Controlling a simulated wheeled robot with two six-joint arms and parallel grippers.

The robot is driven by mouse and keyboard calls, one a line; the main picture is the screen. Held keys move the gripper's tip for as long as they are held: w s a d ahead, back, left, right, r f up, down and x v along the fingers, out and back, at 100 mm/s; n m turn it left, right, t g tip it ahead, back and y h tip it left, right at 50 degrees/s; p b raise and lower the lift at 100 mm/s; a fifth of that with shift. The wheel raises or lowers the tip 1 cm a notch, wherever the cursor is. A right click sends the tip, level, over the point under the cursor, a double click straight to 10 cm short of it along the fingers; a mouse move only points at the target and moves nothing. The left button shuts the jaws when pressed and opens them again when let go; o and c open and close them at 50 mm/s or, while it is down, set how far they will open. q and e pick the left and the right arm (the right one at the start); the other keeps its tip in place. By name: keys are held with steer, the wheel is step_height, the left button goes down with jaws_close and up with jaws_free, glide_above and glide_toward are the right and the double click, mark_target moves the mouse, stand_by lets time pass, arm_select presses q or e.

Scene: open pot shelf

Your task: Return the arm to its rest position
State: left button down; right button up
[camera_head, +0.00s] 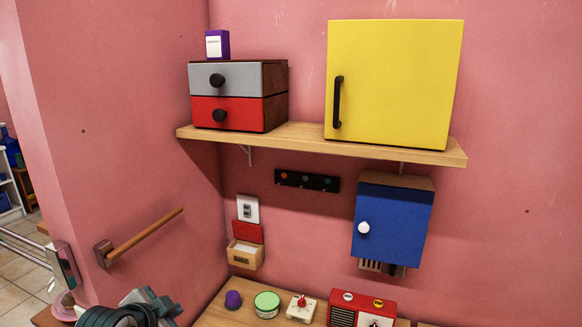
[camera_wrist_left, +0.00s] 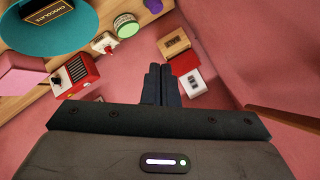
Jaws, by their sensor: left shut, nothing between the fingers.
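My left gripper (camera_head: 150,302) shows at the bottom left of the head view, dark and partly cut off by the lower edge. It is below the wooden shelf and left of the counter objects, apart from them. In the left wrist view its two dark fingers (camera_wrist_left: 160,72) are together with nothing between them. My right gripper is in neither view.
The shelf (camera_head: 300,137) holds grey and red drawers (camera_head: 240,97) and a yellow cabinet (camera_head: 392,85). A blue box (camera_head: 392,225) hangs below. A wooden bar (camera_head: 148,233) juts from the left wall. A red radio-like box (camera_head: 362,308) stands on the counter (camera_head: 212,318).

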arm_select(q)
steer(key=s+a+f+n+g+y, duration=0.1)
steer(key=s+f+n+g, duration=0.35)
steer(key=s+f, duration=0.85)
steer(key=s+a+f+n+g+y, duration=0.1)
steer(key=s+a+f+n+g, duration=0.15)
steer(key=s+f+n, duration=0.95)
steer(key=s+a+f+m+g+b, duration=0.1)
steer(key=s+f+m+b, duration=0.2)
steer(key=f, duration=1.3)
steer(key=s+a+f+m+b, duration=0.15)
steer(key=f+m, duration=0.25)
steer(key=f, duration=1.2)
steer(key=s+f+g+b, duration=0.1)
steer(key=s+f+b, duration=0.1)
steer(key=s+f, duration=1.6)
step_height(320, 180, down, 3)
steer(key=shift+s+a+r+b, duration=0.1)
steer(key=shift+s+a+b, duration=0.2)
steer(key=shift+a, duration=0.05)
